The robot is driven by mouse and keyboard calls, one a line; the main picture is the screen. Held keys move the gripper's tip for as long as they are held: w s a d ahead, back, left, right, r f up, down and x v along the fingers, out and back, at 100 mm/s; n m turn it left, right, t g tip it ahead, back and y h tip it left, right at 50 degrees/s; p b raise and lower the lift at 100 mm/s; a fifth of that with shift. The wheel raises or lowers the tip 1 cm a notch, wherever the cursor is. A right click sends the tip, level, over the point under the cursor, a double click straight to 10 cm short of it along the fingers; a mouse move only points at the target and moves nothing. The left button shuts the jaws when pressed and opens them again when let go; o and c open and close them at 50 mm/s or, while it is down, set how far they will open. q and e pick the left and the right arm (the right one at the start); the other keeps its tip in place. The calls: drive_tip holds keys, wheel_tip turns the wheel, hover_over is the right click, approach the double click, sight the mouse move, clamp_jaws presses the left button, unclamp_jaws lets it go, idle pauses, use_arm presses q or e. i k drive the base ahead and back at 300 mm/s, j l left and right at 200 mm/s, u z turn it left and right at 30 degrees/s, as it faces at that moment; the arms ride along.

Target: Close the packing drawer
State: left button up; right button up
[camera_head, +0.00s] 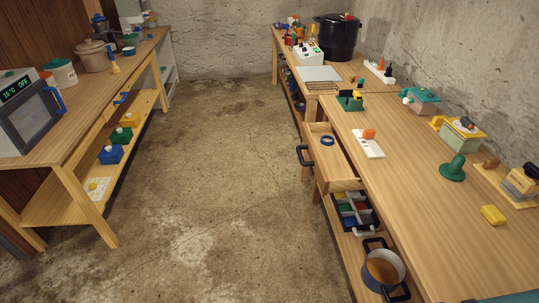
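A wooden drawer (323,160) in the right-hand workbench stands pulled out toward the aisle. Its dark bar handle (303,156) faces left over the floor. A blue ring (327,140) lies inside the drawer. I take this to be the packing drawer, though no label on it can be read. Neither of my grippers shows in the head view.
The right workbench (430,210) carries several tools and blocks. Below its top are a divided bin (355,210) and a pot (384,270). The left bench (75,125) holds an oven-like appliance (33,112). The concrete floor (215,170) between them is clear.

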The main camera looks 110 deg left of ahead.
sight(335, 171)
drive_tip(key=u, duration=3.2)
drive_tip(key=i+j+z, duration=0.2)
drive_tip(key=i, duration=0.2)
drive_tip(key=i+j+z, duration=0.2)
drive_tip(key=i, duration=0.25)
